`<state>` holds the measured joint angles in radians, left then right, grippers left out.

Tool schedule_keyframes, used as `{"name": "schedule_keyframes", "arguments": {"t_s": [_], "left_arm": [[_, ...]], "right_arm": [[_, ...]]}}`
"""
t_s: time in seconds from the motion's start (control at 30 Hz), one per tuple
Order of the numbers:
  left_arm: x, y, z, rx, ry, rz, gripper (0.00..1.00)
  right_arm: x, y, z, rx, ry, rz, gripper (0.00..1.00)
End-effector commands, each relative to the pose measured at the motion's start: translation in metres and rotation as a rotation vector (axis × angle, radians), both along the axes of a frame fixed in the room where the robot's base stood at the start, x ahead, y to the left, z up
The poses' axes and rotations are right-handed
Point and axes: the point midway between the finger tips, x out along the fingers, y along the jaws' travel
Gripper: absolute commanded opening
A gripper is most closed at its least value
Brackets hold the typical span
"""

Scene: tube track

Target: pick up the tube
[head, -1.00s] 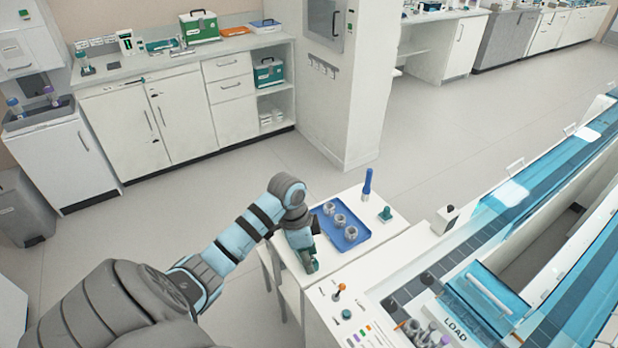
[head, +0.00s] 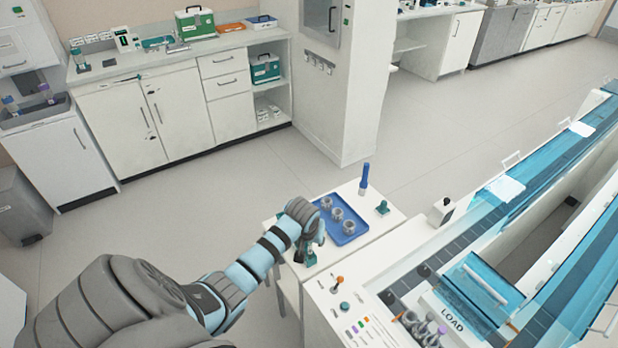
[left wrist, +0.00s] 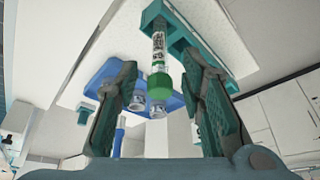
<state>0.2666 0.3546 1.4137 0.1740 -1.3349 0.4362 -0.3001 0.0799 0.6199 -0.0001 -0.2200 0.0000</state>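The tube (left wrist: 158,62) has a green cap and a printed label. In the left wrist view it stands in a teal holder (left wrist: 182,40), its cap toward me. My left gripper (left wrist: 160,104) is open, with one finger on each side of the tube's line and visible gaps beside the cap. In the head view my left gripper (head: 309,256) is low at the left end of the small white table, left of the blue tray; I cannot pick out the tube there. My right gripper is not in view.
The blue tray (head: 355,240) holds several grey round pieces. A blue upright object (head: 364,179) and a small green object (head: 382,208) stand nearby. The track machine (head: 398,262) with a LOAD area and several tubes (head: 425,328) is on the right.

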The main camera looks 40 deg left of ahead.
Motion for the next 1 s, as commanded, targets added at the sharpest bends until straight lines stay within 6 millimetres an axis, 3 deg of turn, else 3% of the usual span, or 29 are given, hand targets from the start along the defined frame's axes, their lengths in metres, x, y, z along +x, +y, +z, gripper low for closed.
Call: {"name": "schedule_keyframes", "arguments": {"t_s": [0.13, 0.37, 0.6, 1.0], "left_arm": [[0.007, 0.004, -0.029, 0.001, 0.002, 0.002, 0.36], [0.009, 0.005, -0.031, 0.001, 0.001, -0.001, 0.36], [0.009, 0.004, -0.030, 0.001, 0.001, -0.001, 0.00], [0.010, 0.004, -0.026, 0.002, 0.000, -0.001, 0.00]], "right_arm": [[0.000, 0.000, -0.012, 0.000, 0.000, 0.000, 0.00], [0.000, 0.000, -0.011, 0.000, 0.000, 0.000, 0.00], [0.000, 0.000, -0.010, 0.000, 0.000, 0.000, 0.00], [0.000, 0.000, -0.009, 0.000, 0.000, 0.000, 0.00]]}}
